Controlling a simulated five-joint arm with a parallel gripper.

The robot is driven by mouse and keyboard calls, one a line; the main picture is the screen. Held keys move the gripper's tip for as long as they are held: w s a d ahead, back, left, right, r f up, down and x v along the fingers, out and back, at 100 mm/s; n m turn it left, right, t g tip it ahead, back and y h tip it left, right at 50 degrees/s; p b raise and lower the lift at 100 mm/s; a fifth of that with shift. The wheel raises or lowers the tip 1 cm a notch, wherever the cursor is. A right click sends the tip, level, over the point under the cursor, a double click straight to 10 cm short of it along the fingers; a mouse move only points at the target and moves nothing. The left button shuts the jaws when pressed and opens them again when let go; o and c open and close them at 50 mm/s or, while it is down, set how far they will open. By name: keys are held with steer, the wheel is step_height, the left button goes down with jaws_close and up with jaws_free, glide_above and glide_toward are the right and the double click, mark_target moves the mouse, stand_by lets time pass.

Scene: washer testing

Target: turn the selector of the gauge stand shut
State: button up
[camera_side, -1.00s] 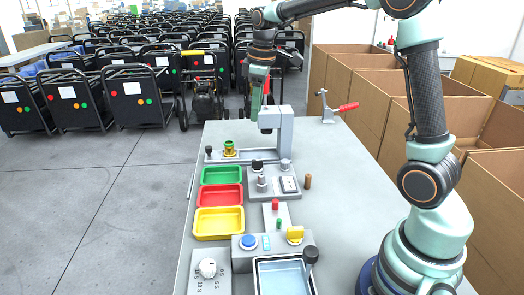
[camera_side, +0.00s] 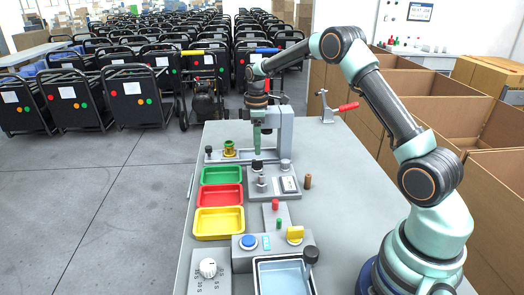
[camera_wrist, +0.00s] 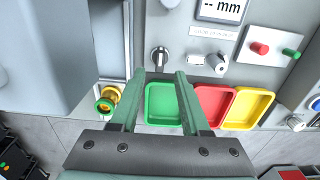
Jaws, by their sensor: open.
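The grey gauge stand (camera_side: 283,193) with its "-- mm" display (camera_wrist: 220,9) sits mid-table. A black-topped knob or lever (camera_side: 257,164) is at its far left corner; it shows as a dark and silver piece (camera_wrist: 160,59) in the wrist view. A silver knob (camera_side: 261,184) with a pale end (camera_wrist: 217,63) is nearer the display. I cannot tell which is the selector, or its setting. My gripper (camera_side: 257,152) points down just above the black-topped piece. In the wrist view my gripper (camera_wrist: 159,76) is open, with that piece just beyond the gap between its fingertips.
A grey C-shaped frame (camera_side: 287,130) stands close behind my gripper. A yellow-green cup (camera_side: 229,149) sits left on its base. Green (camera_side: 220,175), red (camera_side: 220,195) and yellow (camera_side: 218,222) trays lie left. A red-handled clamp (camera_side: 346,107) is at the back right. Table right is mostly clear.

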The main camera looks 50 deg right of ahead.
mark_target(257, 160)
steer(key=shift+f, duration=2.7)
jaws_close()
